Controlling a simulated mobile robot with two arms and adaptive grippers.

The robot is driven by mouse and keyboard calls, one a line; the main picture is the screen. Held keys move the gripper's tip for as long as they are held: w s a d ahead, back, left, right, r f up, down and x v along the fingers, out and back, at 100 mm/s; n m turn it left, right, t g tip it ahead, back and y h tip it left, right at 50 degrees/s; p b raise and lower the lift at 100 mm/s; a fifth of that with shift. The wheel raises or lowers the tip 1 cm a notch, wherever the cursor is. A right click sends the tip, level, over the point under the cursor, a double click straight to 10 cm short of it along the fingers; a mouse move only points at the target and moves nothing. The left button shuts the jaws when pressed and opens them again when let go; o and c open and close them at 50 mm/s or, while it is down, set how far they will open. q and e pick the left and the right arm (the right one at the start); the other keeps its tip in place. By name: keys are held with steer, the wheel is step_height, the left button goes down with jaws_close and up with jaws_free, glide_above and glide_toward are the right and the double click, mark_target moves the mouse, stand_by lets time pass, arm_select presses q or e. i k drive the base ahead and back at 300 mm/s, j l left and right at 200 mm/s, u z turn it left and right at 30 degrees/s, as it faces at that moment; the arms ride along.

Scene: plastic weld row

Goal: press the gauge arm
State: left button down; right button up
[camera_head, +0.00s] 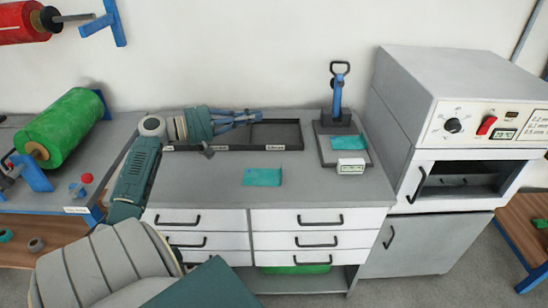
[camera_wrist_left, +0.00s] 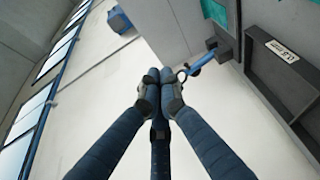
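The gauge stands at the back right of the grey bench. Its blue gauge arm (camera_head: 337,97) rises from a dark block and carries a black loop handle (camera_head: 340,69). A teal sheet piece (camera_head: 348,142) lies on its plate, behind a small display (camera_head: 350,167). My left gripper (camera_head: 261,116) is over the dark tray, left of the gauge and apart from it. In the left wrist view its fingertips (camera_wrist_left: 159,76) are together with nothing visible between them, and the blue gauge arm (camera_wrist_left: 203,61) shows just beyond them. My right gripper is not in view.
A dark divided tray (camera_head: 290,138) lies along the back of the bench. Another teal piece (camera_head: 262,177) lies on the clear front part. A grey oven-like machine (camera_head: 450,80) stands close on the right. A green roll (camera_head: 65,125) is on the left.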

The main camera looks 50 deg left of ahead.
mark_target(337, 83)
steer(key=i+j+z, duration=0.1)
steer(key=i+j, duration=1)
steer(key=i, duration=0.15)
